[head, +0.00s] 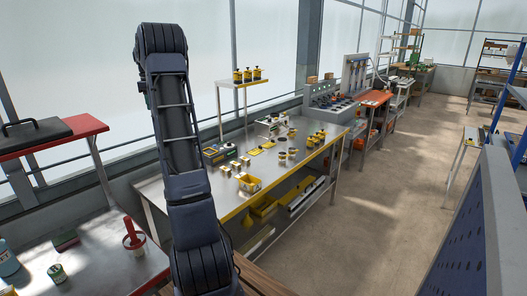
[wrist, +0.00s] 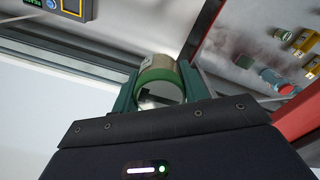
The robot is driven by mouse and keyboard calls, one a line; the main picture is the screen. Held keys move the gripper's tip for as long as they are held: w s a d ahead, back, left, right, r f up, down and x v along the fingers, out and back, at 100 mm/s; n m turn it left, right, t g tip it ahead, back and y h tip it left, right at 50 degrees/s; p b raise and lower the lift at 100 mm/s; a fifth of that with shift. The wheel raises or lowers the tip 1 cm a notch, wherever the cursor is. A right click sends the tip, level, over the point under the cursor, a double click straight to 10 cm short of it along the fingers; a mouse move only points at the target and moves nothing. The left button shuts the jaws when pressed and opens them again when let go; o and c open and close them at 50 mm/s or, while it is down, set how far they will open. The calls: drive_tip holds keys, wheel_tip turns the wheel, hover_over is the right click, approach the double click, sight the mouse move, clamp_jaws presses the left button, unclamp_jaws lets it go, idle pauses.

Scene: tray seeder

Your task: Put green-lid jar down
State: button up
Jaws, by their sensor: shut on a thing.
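The green-lid jar (wrist: 160,68) is in my gripper (wrist: 158,82) in the wrist view. It has a pale body and a green band at its near end. The two dark green fingers are shut on it, one at each side. A grey steel surface with several small things shows beyond the jar at the right; I cannot tell the gap between it and the jar. In the head view my arm rises through the left middle, and neither the gripper nor the held jar can be made out.
In the head view, a steel table (head: 105,262) at the lower left holds a red-handled thing (head: 133,236), a small green-banded jar (head: 57,273) and a blue bottle (head: 8,260). A long steel bench (head: 234,205) carries yellow containers. A red-topped stand (head: 75,135) is far left.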

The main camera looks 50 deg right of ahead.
wheel_tip(320, 180, down, 41)
drive_tip(key=shift+f, duration=0.15)
idle(0.7)
drive_tip(key=o, duration=0.9)
drive_tip(key=shift+f, duration=0.15)
drive_tip(key=shift+o, duration=0.5)
